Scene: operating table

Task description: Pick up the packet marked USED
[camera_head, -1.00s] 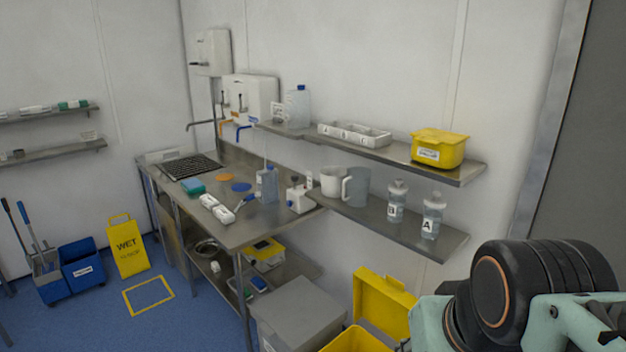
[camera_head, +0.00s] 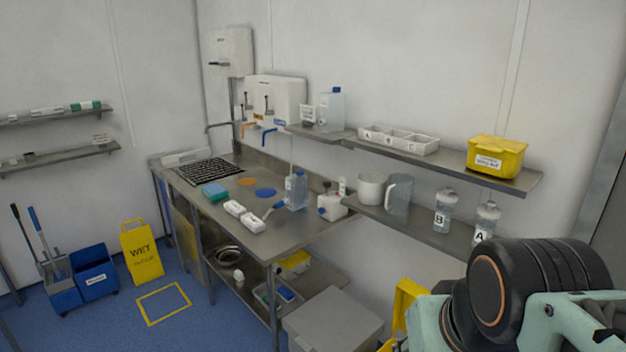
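I cannot make out a packet marked USED in the head view. Two white packets or blocks (camera_head: 244,215) lie end to end near the front edge of the steel table (camera_head: 290,234); any marking on them is too small to read. A blue-handled brush (camera_head: 268,213) lies against their right end. My gripper is not in view; only part of my arm shows at the lower right, well apart from the table.
A teal sponge (camera_head: 214,191), a clear bottle (camera_head: 296,190) and a small white container (camera_head: 331,207) stand on the table. Wall shelves (camera_head: 425,234) hold jugs, bottles and a yellow box (camera_head: 496,157). A grey bin (camera_head: 333,322) and a wet-floor sign (camera_head: 142,252) stand on the floor.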

